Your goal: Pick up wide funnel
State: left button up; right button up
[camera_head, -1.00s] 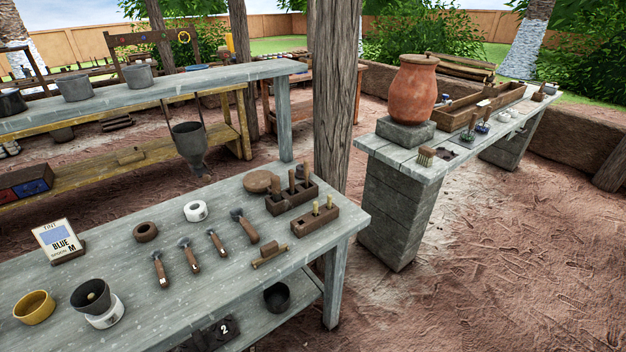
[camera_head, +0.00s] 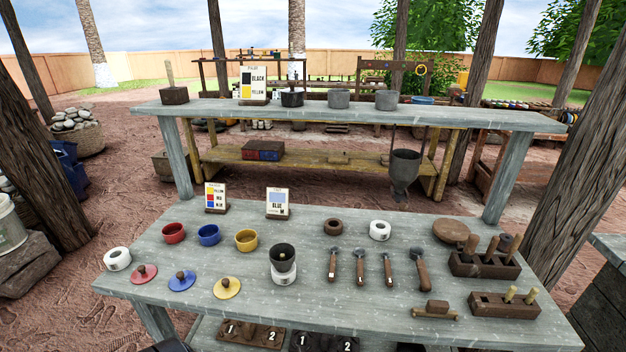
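A grey funnel-shaped vessel (camera_head: 404,168), with a wide cup narrowing downward, hangs from a thin rod in front of the back shelf, behind the front table. A dark cup (camera_head: 282,256) with a round piece in it sits in a white ring stand on the front table (camera_head: 330,300). Its lower part is hidden by the stand, so I cannot tell whether it is a funnel too.
Red, blue and yellow bowls (camera_head: 246,240) and lids stand at the left of the front table. Several wooden-handled tools (camera_head: 361,268) lie at its middle. Tool blocks (camera_head: 484,265) stand at the right. A wooden post (camera_head: 578,150) rises at the right.

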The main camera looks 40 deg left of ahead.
aim_at(275, 252)
jog(key=u, duration=1.65)
